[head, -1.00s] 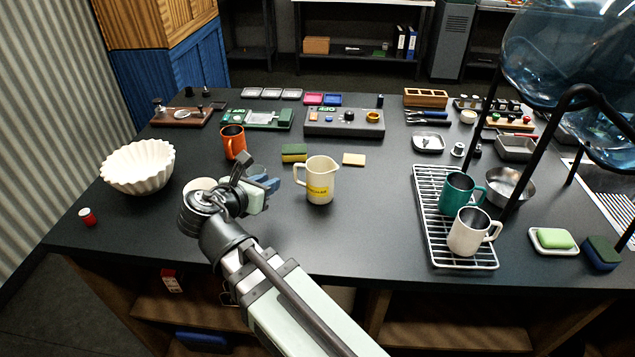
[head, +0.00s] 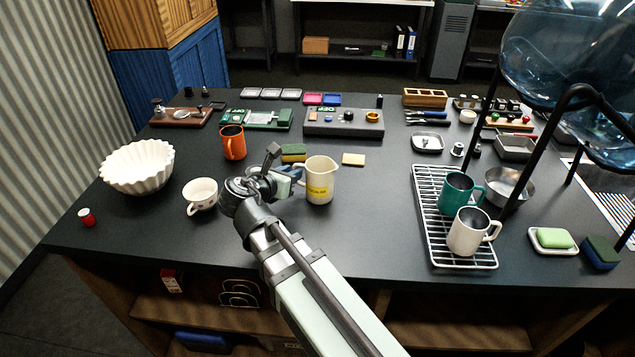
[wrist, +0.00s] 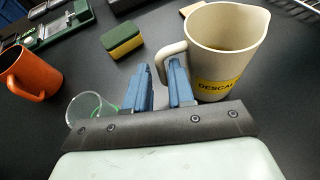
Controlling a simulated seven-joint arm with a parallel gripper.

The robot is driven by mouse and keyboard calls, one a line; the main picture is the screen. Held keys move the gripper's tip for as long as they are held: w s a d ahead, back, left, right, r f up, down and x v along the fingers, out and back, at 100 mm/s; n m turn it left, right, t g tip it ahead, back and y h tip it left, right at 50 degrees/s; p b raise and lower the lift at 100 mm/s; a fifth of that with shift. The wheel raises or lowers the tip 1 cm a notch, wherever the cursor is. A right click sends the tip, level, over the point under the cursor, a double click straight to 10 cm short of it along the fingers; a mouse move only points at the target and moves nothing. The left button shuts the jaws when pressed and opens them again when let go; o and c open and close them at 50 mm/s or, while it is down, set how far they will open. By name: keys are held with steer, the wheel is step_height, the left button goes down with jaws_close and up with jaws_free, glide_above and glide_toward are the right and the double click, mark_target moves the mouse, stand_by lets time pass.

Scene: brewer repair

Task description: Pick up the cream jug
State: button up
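The cream jug (head: 320,182) stands upright on the dark table, with a yellow label on its front. It also shows at the upper right of the wrist view (wrist: 224,45), with its handle on the left side. My gripper (head: 291,176) is at the handle side of the jug. In the wrist view its two blue fingers (wrist: 159,75) are apart. The handle lies at the gap between them, with the right finger in front of its lower part. I cannot tell whether the fingers touch it.
A green-and-yellow sponge (wrist: 122,40) lies behind the gripper. A clear glass (wrist: 90,108) is just left of the fingers. An orange mug (head: 233,142) and a white cup (head: 201,194) stand to the left.

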steer(key=shift+x, duration=2.25)
steer(key=shift+s+f, duration=0.1)
steer(key=shift+f, duration=0.1)
steer(key=shift+c, duration=0.5)
jaws_close()
